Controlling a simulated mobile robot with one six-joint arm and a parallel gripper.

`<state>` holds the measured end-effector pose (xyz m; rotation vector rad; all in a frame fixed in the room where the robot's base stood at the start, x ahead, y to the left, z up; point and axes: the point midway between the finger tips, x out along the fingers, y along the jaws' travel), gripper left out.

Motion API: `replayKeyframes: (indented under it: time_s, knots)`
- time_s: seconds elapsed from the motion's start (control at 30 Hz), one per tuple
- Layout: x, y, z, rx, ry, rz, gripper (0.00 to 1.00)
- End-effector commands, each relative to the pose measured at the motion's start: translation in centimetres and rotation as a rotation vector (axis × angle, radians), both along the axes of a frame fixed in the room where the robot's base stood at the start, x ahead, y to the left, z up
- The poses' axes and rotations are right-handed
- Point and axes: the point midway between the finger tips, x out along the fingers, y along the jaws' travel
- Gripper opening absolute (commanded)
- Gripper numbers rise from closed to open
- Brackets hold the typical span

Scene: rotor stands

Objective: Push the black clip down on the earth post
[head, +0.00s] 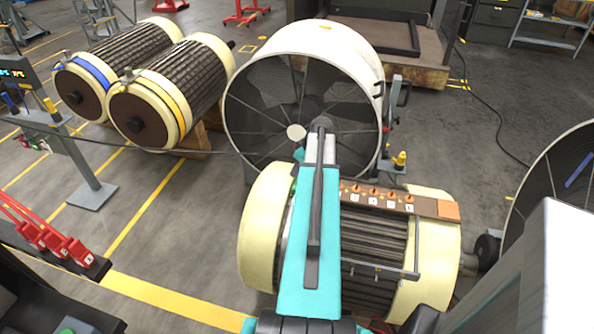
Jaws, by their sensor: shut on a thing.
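My teal arm reaches up the middle of the head view, over the cream-ended rotor. It hides what lies behind it, and I cannot make out my gripper's fingers. I cannot see the black clip, and I cannot identify the earth post with certainty. A small patch of green shows at the left edge of my arm, by the rotor's left end. The near rotor (437,240) has a brown terminal board (430,206) on top with several orange studs and white labels.
A large cream fan drum (345,48) stands right behind the near rotor. Two banded rotors (187,85) lie on blocks at the back left. Red clips (53,243) sit on a black rack at left. A grey cabinet (545,275) blocks the lower right.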

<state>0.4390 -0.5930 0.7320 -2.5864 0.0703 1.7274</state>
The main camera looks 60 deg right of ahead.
Motion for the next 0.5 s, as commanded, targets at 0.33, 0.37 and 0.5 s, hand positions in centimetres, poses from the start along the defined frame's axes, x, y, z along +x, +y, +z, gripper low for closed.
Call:
replayKeyframes:
  time_s: [0.33,0.37,0.5]
  knots:
    - [0.02,0.01,-0.29,0.000,0.000,0.000,0.26]
    - [0.03,0.01,-0.28,0.000,0.000,0.000,0.31]
    - [0.03,0.01,-0.29,0.000,0.000,0.000,0.43]
